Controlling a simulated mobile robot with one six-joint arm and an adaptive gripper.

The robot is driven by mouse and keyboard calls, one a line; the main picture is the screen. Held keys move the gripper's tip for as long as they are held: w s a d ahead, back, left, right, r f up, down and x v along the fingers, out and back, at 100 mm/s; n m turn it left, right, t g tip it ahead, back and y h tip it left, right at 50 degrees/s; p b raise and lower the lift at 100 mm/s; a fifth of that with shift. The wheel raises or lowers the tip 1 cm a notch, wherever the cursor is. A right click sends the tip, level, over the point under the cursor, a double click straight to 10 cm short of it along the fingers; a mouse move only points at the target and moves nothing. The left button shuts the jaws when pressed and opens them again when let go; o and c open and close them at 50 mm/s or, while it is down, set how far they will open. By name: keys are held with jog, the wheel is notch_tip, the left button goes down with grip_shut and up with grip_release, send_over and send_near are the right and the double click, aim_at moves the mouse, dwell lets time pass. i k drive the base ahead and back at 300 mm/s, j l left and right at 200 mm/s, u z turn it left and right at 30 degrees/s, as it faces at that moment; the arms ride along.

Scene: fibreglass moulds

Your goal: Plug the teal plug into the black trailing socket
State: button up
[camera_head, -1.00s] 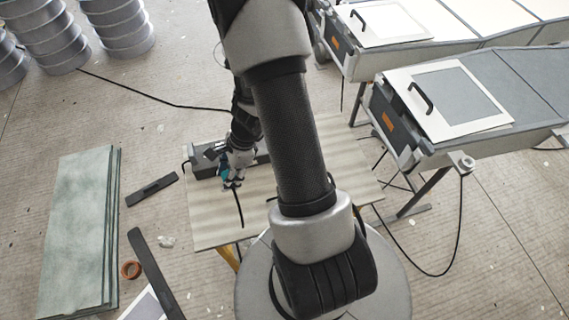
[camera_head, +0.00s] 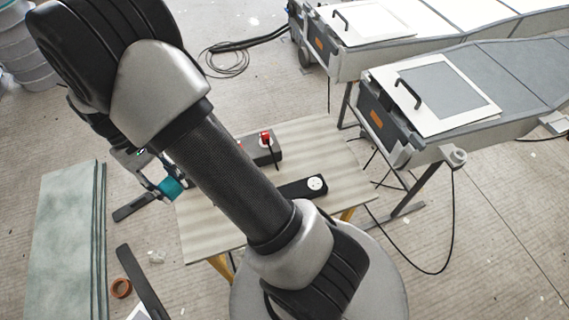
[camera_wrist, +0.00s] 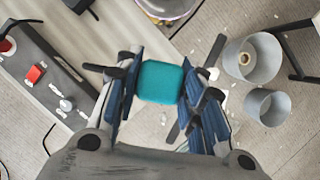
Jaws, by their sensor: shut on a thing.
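The teal plug (camera_head: 171,188) is held in my gripper (camera_head: 160,182), raised near the left edge of the table. In the wrist view the teal block of the plug (camera_wrist: 160,82) sits between both blue-padded fingers of my gripper (camera_wrist: 161,76). Its pins and cord cannot be made out. The black trailing socket (camera_head: 296,190) lies on the table, well to the right of my gripper, partly behind my arm. It shows a round white outlet face at its right end.
A dark grey box (camera_head: 258,154) with a red piece on top stands on the wooden table (camera_head: 215,232). Green-grey panels (camera_head: 65,235) lie at left. Long moulds (camera_head: 505,85) stand at right. Grey buckets (camera_wrist: 262,58) show in the wrist view.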

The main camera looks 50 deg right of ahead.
aim_at(312, 187)
jog(key=l+z, duration=0.15)
jog(key=z, duration=0.25)
jog(key=l+z, duration=0.15)
jog(key=z, duration=0.25)
jog(key=i+l+z, duration=0.1)
jog(key=z, duration=0.3)
